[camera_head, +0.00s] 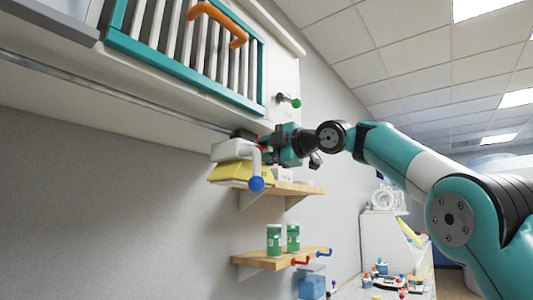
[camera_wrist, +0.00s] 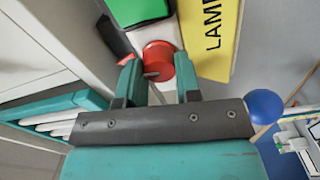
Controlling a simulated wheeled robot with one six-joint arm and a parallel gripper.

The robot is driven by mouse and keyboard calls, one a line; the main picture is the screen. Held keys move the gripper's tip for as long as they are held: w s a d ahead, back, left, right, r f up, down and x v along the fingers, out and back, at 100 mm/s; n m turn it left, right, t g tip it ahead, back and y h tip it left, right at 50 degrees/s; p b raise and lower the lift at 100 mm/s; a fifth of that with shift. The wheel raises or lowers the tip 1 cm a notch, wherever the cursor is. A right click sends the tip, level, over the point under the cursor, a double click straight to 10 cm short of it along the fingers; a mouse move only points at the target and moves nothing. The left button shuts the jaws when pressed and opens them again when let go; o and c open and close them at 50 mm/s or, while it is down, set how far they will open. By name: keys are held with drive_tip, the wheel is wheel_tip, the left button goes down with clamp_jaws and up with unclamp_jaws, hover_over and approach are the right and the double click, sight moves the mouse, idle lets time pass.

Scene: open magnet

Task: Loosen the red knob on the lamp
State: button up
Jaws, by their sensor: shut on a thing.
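The red knob (camera_wrist: 158,48) sits on the pale body of the lamp (camera_wrist: 208,62), beside a yellow plate (camera_wrist: 220,30) lettered "LAMP". In the wrist view my gripper (camera_wrist: 156,66) has one finger on each side of the knob and is shut on it. In the head view the lamp (camera_head: 229,150) is below the wall cabinet, and my gripper (camera_head: 266,146) reaches it from the right. A lever with a blue ball (camera_head: 256,184) hangs from the lamp; the ball also shows in the wrist view (camera_wrist: 265,106). The knob is mostly hidden in the head view.
A cabinet with a teal-framed grille (camera_head: 185,57) and an orange handle (camera_head: 216,22) is above left. A green knob (camera_head: 290,101) sticks out close above my gripper. Below are a shelf (camera_head: 275,258) with green-labelled jars (camera_head: 274,240) and small red and blue hooks.

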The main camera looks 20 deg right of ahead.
drive_tip(key=shift+n, duration=0.7)
drive_tip(key=o, duration=0.9)
drive_tip(key=b+v, duration=0.5)
drive_tip(key=v, duration=1.2)
drive_tip(key=shift+s+d, duration=0.1)
drive_tip(key=shift+s, duration=0.1)
